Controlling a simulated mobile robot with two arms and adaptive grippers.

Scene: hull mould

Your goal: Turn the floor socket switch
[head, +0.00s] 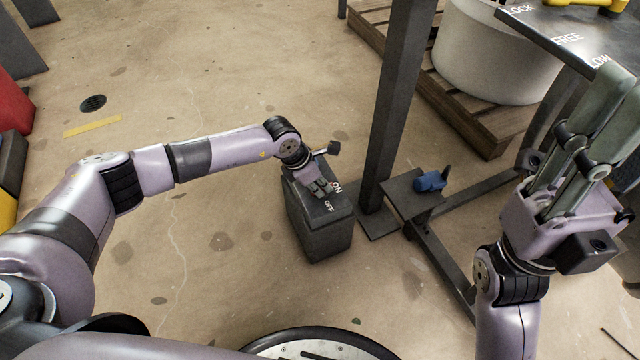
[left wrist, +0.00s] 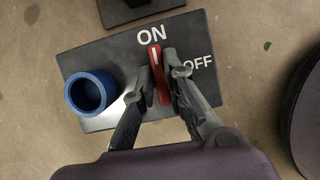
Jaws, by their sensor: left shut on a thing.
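The floor socket (head: 320,232) is a dark grey box standing on the floor, with ON and OFF lettered on its top. In the left wrist view its top plate (left wrist: 90,55) carries a blue round socket (left wrist: 90,93) and a red switch (left wrist: 156,68) with a white line. The switch's marked end points at ON. My left gripper (head: 322,190) is over the box top; in the left wrist view its fingers (left wrist: 161,72) are shut on the red switch, one on each side. My right gripper (head: 607,115) is raised at the right, its fingers apart, with nothing seen between them.
A dark steel post (head: 393,100) stands right beside the box, with a low foot plate (head: 405,197) bearing a blue object (head: 430,181). A pallet (head: 478,120) with a white tub (head: 490,55) and a dark table (head: 585,35) are at right. Floor at left is open.

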